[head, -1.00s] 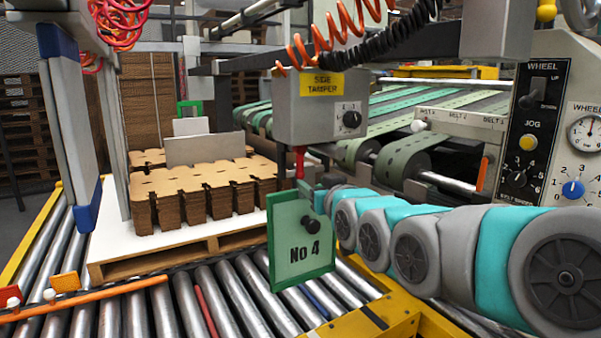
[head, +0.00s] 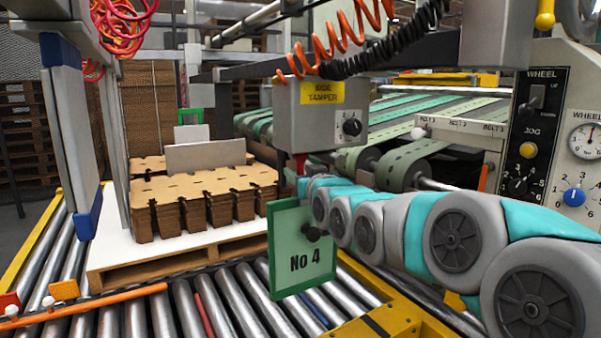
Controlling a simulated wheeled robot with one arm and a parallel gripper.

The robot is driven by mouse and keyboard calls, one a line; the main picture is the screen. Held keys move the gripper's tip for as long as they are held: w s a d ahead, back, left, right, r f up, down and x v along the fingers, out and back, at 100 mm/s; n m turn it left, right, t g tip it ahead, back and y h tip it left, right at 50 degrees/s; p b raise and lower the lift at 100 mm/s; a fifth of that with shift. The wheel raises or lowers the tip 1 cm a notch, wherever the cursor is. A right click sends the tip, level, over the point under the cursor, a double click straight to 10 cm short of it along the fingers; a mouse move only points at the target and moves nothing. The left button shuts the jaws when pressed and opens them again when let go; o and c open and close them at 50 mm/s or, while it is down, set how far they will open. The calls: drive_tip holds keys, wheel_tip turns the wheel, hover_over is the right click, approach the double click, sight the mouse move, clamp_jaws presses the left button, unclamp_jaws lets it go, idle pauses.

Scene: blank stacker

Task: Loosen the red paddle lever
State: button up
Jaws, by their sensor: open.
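The red paddle lever (head: 300,163) hangs below the grey side tamper box (head: 318,118). Only its upper part shows; its lower end is hidden at the far end of my arm. My arm, in grey and teal segments, comes in from the lower right. Its end with my gripper (head: 303,184) is at or just in front of the lever's lower part. The gripper is open, small and seen from behind. I cannot tell whether the fingers touch the lever or are around it.
A green No 4 sign (head: 303,250) with a black knob hangs just below the gripper. Stacked cardboard blanks (head: 205,195) stand on a pallet to the left. Orange and black coiled cables hang above the box. A control panel (head: 545,130) stands at right.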

drive_tip(key=shift+w+r, duration=0.1)
clamp_jaws()
idle(0.4)
idle(1.0)
